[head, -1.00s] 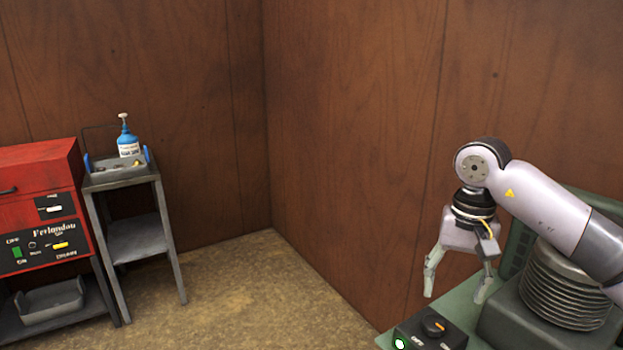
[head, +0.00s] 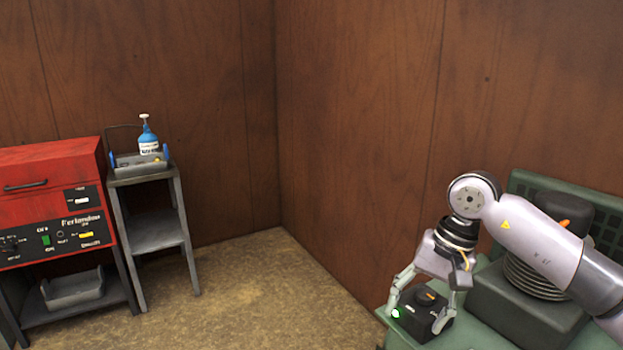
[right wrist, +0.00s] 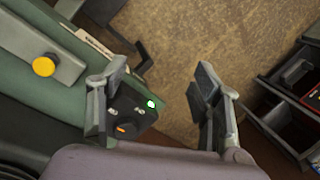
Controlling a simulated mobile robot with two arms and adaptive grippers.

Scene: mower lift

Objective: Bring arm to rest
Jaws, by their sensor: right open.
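My right gripper (head: 417,312) is open and empty. In the head view it hangs tilted in front of the black control box (head: 421,320), with a finger on each side of the box in the picture. In the right wrist view my right gripper's two fingers (right wrist: 160,105) stand wide apart, with bare floor and the green-lit button between them. The control box (right wrist: 128,112) shows there partly behind the left finger, with its orange-marked knob. I cannot tell whether the gripper touches the box. My left gripper is not in view.
A green machine (head: 483,325) with a coiled black bellows stands under my right arm. A grey stand (head: 152,224) holds a tray and a blue bottle (head: 149,140). A red cabinet (head: 45,210) stands at the left. The floor (head: 255,285) between is clear.

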